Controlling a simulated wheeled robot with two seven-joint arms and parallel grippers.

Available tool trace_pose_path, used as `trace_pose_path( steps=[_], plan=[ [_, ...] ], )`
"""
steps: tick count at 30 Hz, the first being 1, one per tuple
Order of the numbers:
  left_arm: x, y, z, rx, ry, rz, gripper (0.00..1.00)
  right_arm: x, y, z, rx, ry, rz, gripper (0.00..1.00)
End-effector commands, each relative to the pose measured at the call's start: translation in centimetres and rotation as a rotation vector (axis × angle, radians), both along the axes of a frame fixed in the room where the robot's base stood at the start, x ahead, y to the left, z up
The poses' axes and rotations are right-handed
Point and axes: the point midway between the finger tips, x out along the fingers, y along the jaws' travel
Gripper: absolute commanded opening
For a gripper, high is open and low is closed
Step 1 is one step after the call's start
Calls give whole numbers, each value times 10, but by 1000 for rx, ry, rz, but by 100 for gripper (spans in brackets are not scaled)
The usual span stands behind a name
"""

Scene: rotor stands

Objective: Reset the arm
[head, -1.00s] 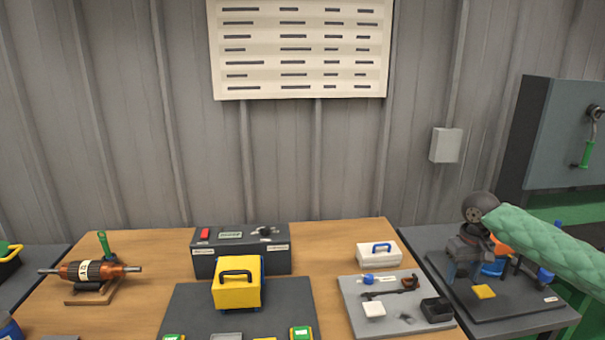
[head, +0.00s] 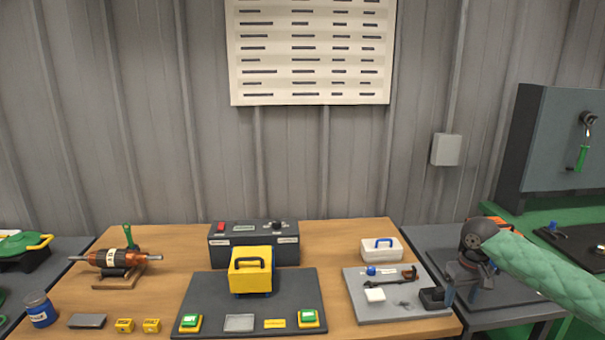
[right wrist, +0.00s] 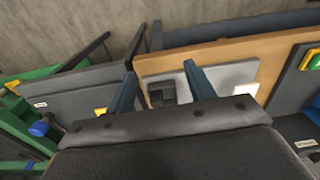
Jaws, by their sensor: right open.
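My right arm, in a green quilted sleeve, comes in from the right in the head view. Its right gripper (head: 461,294) points down with its blue fingers apart and nothing between them. It hangs at the gap between the wooden table and the dark bench on the right, next to the small black box (head: 432,298). In the right wrist view the two open fingers (right wrist: 161,82) show against the grey tray and the black box (right wrist: 160,93). My left gripper is in neither view.
The grey tray (head: 385,312) holds small parts. A white case (head: 381,250) stands behind it. A dark mat (head: 210,290) carries a yellow case (head: 250,272) and green-topped pieces. A rotor on a stand (head: 115,262) is at left. A green-based cabinet (head: 560,140) stands at right.

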Motion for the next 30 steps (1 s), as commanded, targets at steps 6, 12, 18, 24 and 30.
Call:
trace_pose_path(
  steps=[6,12,18,24,30],
  plan=[
    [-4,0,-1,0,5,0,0,2,24,-38,18,-15,34,54],
    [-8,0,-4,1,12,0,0,-1,57,-93,47,-42,77,54],
    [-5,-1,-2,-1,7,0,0,-13,99,-164,86,-79,118,54],
    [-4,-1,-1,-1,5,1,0,-36,137,-232,123,-113,142,54],
    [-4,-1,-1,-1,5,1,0,-70,169,-298,151,-141,149,54]
  ],
)
